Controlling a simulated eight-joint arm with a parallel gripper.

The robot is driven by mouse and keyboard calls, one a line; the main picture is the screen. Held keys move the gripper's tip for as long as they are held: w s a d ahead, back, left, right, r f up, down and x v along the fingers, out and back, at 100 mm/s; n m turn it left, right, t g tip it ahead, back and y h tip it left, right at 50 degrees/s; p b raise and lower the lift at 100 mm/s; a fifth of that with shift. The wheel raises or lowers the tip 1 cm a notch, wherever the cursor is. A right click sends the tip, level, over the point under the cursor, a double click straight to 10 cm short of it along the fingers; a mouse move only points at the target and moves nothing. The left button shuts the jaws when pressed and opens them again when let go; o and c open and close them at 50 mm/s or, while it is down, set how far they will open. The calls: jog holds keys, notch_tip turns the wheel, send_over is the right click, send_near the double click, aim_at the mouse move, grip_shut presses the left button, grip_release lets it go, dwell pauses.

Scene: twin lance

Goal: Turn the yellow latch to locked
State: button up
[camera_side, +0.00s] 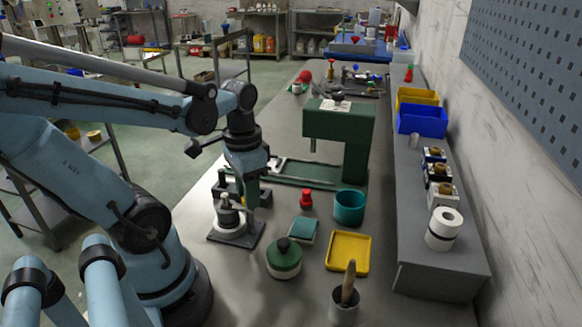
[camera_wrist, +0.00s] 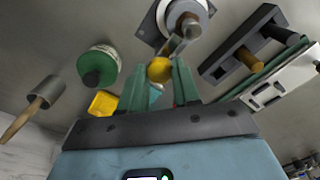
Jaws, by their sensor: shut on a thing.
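The yellow latch shows in the wrist view as a round yellow knob (camera_wrist: 160,69) on the end of a short grey lever. The lever reaches to a white and grey round fixture (camera_wrist: 183,16) on a dark square plate. My gripper (camera_wrist: 159,76) has its two green fingers shut on the yellow knob, one on each side. In the side view, the fixture (camera_side: 230,221) stands near the table's front left, and my gripper (camera_side: 249,198) points down just to its right. The knob is mostly hidden by the fingers there.
A dark bracket (camera_wrist: 240,45) with a yellow-brown peg stands close beside the fixture. A green press (camera_side: 350,135) stands behind. A round green pot (camera_side: 284,262), teal block (camera_side: 302,231), red piece (camera_side: 306,199), teal cup (camera_side: 349,206) and yellow tray (camera_side: 348,252) lie to the right.

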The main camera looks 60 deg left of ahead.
jog(key=shift+m, duration=0.3)
jog(key=o, duration=1.1)
jog(key=shift+c, duration=0.2)
jog(key=shift+r, duration=0.15)
notch_tip(320, 180, up, 12)
dwell(0.3)
